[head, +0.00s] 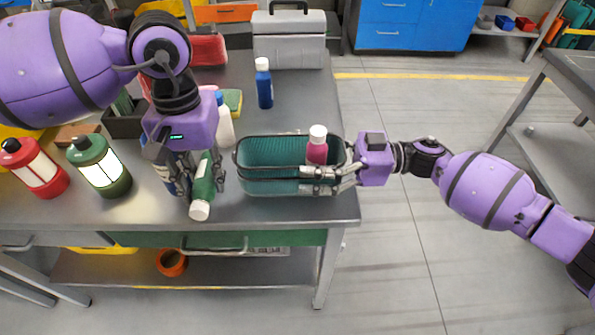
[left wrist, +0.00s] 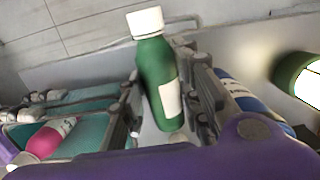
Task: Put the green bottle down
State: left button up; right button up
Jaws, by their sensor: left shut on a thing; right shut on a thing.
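The green bottle (head: 203,178) with a white cap is between the fingers of my left gripper (head: 205,178). It is tilted, with its cap toward the table's front edge. I cannot tell whether it touches the tabletop. In the left wrist view the bottle (left wrist: 157,80) shows its cap and a pale label between the fingers. My right gripper (head: 325,180) is shut on the right end of the teal tray (head: 262,187). A pink bottle (head: 317,151) with a white cap is in that tray, and it also shows in the left wrist view (left wrist: 50,138).
A dark blue bottle (head: 172,168) is close left of my left gripper. Green (head: 112,175) and red (head: 42,174) lanterns stand further left. A blue bottle (head: 264,88), a white bottle (head: 224,127) and a grey toolbox (head: 289,42) are behind. The table's front strip (head: 270,211) is bare.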

pick_arm(q)
jog(key=s+d+f+n+g+h, duration=0.1)
jog(key=s+d+f+n+g, duration=0.15)
jog(key=s+d, duration=0.35)
jog(key=d+r+n+g+h, duration=0.2)
jog(key=d+r+n, duration=0.15)
jog(key=d, duration=0.25)
notch_tip(320, 180, up, 12)
jog(key=n+t+h, duration=1.1)
jog(key=n+t, duration=0.6)
jog(key=n, duration=0.3)
send_over(257, 141)
jog(key=s+d, duration=0.1)
jog(key=s, duration=0.4)
jog(key=shift+t, duration=0.25)
jog(key=shift+a+f, duration=0.1)
jog(key=shift+f, duration=4.65)
